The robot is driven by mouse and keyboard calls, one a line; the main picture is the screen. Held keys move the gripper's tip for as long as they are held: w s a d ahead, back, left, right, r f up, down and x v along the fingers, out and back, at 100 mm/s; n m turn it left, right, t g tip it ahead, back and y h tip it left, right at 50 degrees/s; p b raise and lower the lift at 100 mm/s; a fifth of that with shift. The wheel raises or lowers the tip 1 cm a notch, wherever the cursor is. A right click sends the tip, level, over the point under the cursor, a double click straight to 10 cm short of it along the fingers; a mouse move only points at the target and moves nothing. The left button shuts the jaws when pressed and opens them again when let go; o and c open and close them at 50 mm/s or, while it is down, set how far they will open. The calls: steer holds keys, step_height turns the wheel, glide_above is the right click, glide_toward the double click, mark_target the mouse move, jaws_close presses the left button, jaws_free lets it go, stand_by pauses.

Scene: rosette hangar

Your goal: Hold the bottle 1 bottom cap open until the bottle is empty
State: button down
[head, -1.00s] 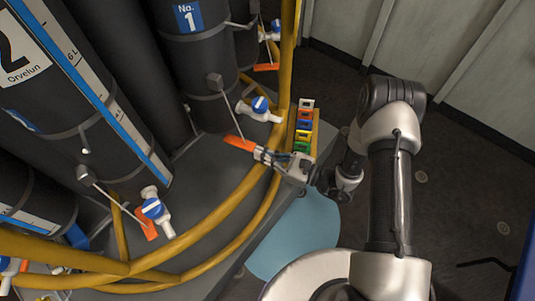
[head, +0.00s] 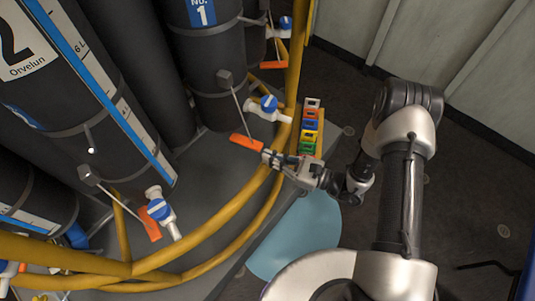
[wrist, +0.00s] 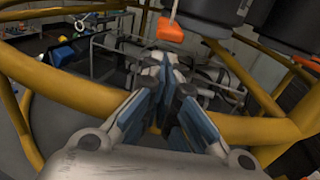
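Bottle 1 (head: 205,55) is a dark upright cylinder with a blue No. 1 label at the top of the head view. A thin rod runs from a grey block on its side down to an orange tab (head: 247,143) near its foot. The tab's link to the bottom cap is not clear, and the cap itself cannot be made out. My gripper (head: 268,157) is just right of the tab. In the wrist view an orange tab (wrist: 170,30) hangs above and beyond my fingertips (wrist: 165,66), which are together with nothing visible between them.
A yellow rail (head: 225,208) curves around the platform and passes under my gripper. Bottle 2 (head: 75,85) stands left. A light blue patch (head: 300,235) lies on the floor.

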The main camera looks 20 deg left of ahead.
steer(key=s+d, duration=0.1)
steer(key=d, duration=0.6)
steer(key=shift+d, duration=0.15)
steer(key=shift+r, duration=0.1)
stand_by(0.5)
steer(key=s+d+r+n+g+h, duration=0.1)
steer(key=s+r+n+g+h, duration=0.25)
steer(key=r+n, duration=0.4)
steer(key=s+d+r+n+g+h, duration=0.1)
steer(key=s+r+n+g+h, duration=0.25)
steer(key=r, duration=0.65)
steer(key=s+d+r+n+t+h, duration=0.3)
steer(key=d+r+n+t+h, duration=0.1)
steer(key=d, duration=0.4)
steer(key=s+d+r+n+t+h, duration=0.4)
steer(key=d+r+t+h, duration=0.1)
steer(key=d+r, duration=0.3)
steer(key=shift+d+r+t+h, duration=0.2)
steer(key=shift+r+t+h, duration=0.1)
steer(key=shift+h, duration=0.6)
